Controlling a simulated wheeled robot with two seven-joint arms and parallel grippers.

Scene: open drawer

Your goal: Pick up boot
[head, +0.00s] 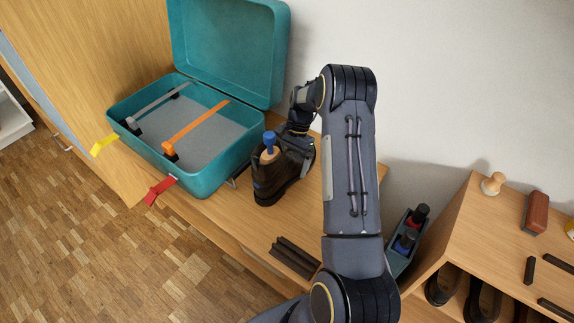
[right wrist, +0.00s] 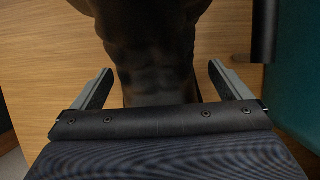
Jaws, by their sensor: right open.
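A dark brown boot (head: 268,184) stands upright on the wooden surface, just right of the teal suitcase. A blue-knobbed piece (head: 269,142) sticks up from its opening. In the right wrist view the boot (right wrist: 150,50) fills the middle as a dark shape. My right gripper (right wrist: 162,80) is open, with one finger on each side of the boot; whether they touch it I cannot tell. In the head view my right arm hides part of the hand at the boot's right side. My left gripper is not in view.
The teal suitcase (head: 214,180) stands open with grey and orange straps inside. Dark strips (head: 294,256) lie in front of the boot. A caddy with bottles (head: 401,258) and a wooden shelf unit (head: 462,220) stand to the right. A wall is behind.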

